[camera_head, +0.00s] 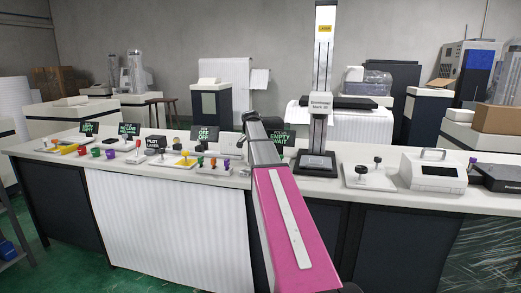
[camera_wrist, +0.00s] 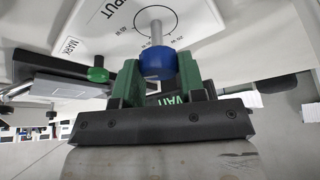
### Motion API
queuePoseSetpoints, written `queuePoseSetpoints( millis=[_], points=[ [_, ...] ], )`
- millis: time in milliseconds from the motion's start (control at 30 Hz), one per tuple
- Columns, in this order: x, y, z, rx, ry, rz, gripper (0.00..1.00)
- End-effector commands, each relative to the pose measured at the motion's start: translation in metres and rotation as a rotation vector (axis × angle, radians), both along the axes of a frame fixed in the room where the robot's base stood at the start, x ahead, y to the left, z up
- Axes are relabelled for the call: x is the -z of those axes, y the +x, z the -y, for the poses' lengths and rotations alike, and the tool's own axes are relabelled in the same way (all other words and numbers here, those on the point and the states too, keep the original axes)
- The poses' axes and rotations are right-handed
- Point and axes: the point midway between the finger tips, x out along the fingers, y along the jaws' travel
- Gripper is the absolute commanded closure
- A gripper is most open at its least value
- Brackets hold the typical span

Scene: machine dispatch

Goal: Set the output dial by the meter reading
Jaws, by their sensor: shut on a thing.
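In the wrist view, a blue knob (camera_wrist: 157,64) stands on a metal stem on a white plate (camera_wrist: 110,28). The plate carries part of the word OUTPUT, a ring of scale marks and a label reading MARK. My gripper (camera_wrist: 160,80) has its green fingers on either side of the knob and is shut on it. In the head view my pink arm reaches over the bench and hides the gripper and this dial. I cannot tell which thing is the meter; a white box with a dark screen (camera_head: 437,171) stands at the right, its reading too small to read.
A green-topped knob (camera_wrist: 98,75) stands close beside the gripper in the wrist view. Several coloured knobs and small dark signs line the bench (camera_head: 225,180) at left. A tall column stand (camera_head: 319,130) rises right of my arm, with a white plate with black knobs (camera_head: 366,180) beyond it.

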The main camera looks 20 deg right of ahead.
Motion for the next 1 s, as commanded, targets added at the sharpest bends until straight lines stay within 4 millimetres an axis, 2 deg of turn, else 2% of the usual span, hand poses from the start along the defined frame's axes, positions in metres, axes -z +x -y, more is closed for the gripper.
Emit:
queuePoseSetpoints(
  millis=[433, 467, 500, 533, 833, 1000],
  points=[
    [0.0, 0.0, 0.0, 0.011, 0.001, 0.0, 0.86],
    [0.0, 0.0, 0.0, 0.011, 0.001, 0.0, 0.53],
    [0.0, 0.0, 0.0, 0.011, 0.001, 0.0, 0.4],
    [0.0, 0.0, 0.0, 0.011, 0.001, 0.0, 0.37],
    [-0.001, 0.0, -0.001, 0.009, 0.001, 0.0, 0.37],
    [-0.016, -0.003, -0.006, 0.009, 0.001, 0.001, 0.37]
  ],
)
